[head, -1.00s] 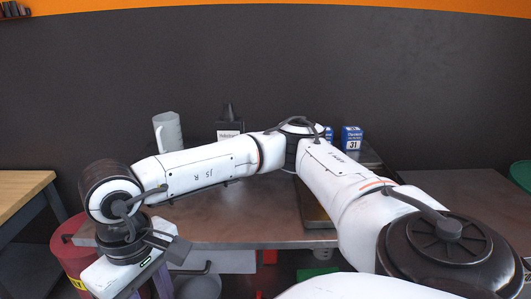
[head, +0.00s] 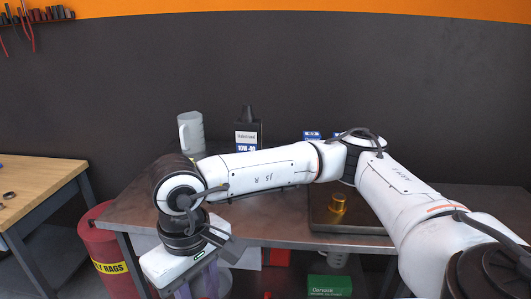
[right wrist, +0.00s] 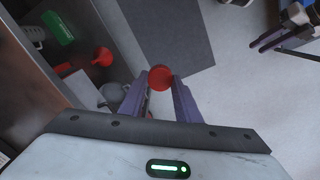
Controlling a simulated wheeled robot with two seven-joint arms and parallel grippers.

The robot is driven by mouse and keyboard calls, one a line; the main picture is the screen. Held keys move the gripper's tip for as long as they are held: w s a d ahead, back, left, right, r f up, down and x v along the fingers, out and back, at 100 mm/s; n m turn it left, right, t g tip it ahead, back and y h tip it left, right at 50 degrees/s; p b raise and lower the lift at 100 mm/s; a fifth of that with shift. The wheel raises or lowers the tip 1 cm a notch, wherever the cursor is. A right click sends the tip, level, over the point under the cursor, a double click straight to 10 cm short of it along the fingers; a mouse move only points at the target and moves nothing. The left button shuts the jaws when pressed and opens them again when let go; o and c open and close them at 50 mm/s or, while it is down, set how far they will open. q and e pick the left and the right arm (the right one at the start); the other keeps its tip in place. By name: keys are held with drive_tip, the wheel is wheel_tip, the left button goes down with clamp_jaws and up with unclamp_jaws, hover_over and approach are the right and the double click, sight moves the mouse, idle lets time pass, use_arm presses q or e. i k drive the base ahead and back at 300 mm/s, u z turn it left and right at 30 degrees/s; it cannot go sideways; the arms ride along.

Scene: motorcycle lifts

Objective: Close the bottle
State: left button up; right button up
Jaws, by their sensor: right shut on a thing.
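A dark bottle (head: 248,137) with a pale 10W-40 label and a dark conical top stands upright at the back of the metal table, partly behind my right arm. My right gripper (head: 203,284) hangs low at the table's front left; its fingertips are cut off or hidden in the head view. In the right wrist view it (right wrist: 160,86) is shut on a round red cap (right wrist: 160,77), held between the purple fingertips, away from the bottle. What seem to be my left gripper's purple fingers (right wrist: 272,43) show at upper right in the right wrist view; their opening is unclear.
A red rag bin (head: 103,250) stands at left beside a wooden bench (head: 35,190). Under the table are a green box (head: 329,286) and a red funnel (right wrist: 103,57).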

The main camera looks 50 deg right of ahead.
sight(248, 129)
drive_tip(key=z, duration=1.7)
